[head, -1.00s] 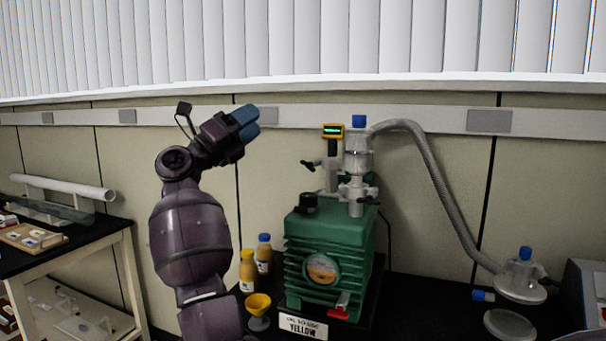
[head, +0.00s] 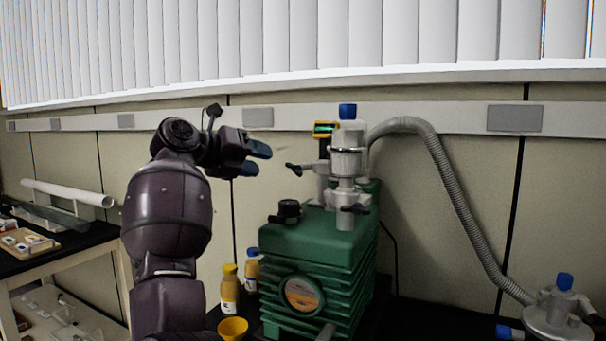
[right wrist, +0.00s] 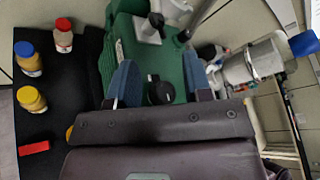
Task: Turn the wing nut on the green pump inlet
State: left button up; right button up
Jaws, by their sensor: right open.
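The green pump (head: 325,245) stands on the dark bench. Its metal inlet fittings (head: 345,165) rise from the top beneath a blue cap. A black wing nut (head: 293,169) sticks out to the left of the inlet, and another black wing nut (head: 355,209) sits lower on the right-hand fitting. My right gripper (head: 254,160) is open and empty, left of the upper wing nut and apart from it. In the right wrist view, the gripper (right wrist: 160,84) has its blue fingers spread, with the pump's black round cap (right wrist: 160,93) showing between them. My left gripper is not in view.
A ribbed grey hose (head: 450,190) arches from the inlet down to the right.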

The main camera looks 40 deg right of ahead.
aim_at(290, 169)
jog(key=x, duration=0.4)
jog(key=b+x, duration=0.1)
jog(key=x, duration=0.4)
jog(key=shift+w+f, duration=0.1)
jog(key=shift+f, duration=0.15)
jog(key=shift+x, duration=0.85)
jog(key=shift+d, duration=0.1)
jog(key=shift+c, duration=0.3)
jog(key=c, duration=0.7)
grip_shut()
jog(key=shift+r, duration=0.1)
